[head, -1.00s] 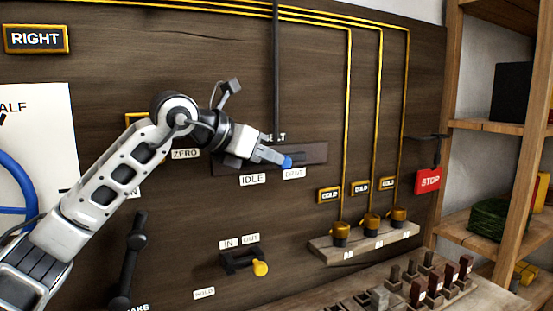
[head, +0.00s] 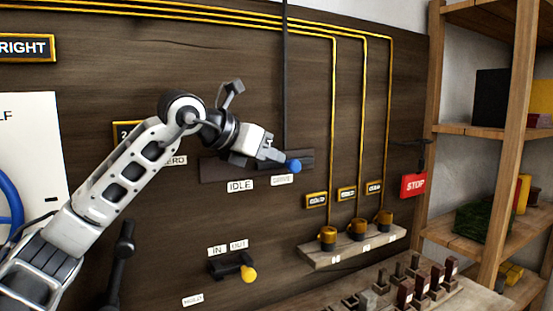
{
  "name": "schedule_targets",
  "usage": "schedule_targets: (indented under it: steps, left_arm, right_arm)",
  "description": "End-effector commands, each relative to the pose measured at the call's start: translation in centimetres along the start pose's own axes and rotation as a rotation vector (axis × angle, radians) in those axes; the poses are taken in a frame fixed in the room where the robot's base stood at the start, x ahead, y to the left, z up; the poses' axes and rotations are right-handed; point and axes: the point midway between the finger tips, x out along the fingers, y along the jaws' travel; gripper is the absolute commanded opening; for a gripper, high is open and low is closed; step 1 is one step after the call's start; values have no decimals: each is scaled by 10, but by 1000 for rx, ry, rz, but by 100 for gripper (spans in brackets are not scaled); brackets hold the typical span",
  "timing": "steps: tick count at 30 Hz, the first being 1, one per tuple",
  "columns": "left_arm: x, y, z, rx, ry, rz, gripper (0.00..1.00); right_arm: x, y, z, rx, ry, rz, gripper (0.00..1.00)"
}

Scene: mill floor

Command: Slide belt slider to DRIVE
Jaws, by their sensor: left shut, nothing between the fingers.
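The belt slider's blue knob (head: 293,166) sits in the right part of a dark horizontal slot plate (head: 219,171) on the wooden panel. It is just above and slightly right of the DRIVE label (head: 282,180). The IDLE label (head: 240,186) is further left under the plate. My left gripper (head: 277,158) is shut and empty. Its fingertips are at the left side of the knob and look to touch it. My gripper and wrist cover part of the slot and the label above it. My right gripper is not in view.
Below are a yellow-knobbed IN/OUT lever (head: 249,273) and a black lever (head: 122,258). To the right are a ledge with several brass-coloured caps (head: 357,230), a red STOP sign (head: 414,185) and wooden shelves (head: 470,131). A dark vertical rod (head: 285,70) runs above the slot.

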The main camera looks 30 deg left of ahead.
Motion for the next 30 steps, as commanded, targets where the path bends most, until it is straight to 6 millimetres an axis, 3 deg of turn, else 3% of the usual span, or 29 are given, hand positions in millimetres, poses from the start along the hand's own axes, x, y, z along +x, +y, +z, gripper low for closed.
schedule_targets:
  steps: [7,13,19,30]
  left_arm:
    - [-57,1,0,2,-3,3,0]
    - [-92,0,2,1,-2,0,0]
    - [-106,0,2,1,0,-2,0]
    - [-107,0,2,1,0,-2,0]
  right_arm:
    - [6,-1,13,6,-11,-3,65]
    - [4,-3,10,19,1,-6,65]
    - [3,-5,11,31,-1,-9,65]
    - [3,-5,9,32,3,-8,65]
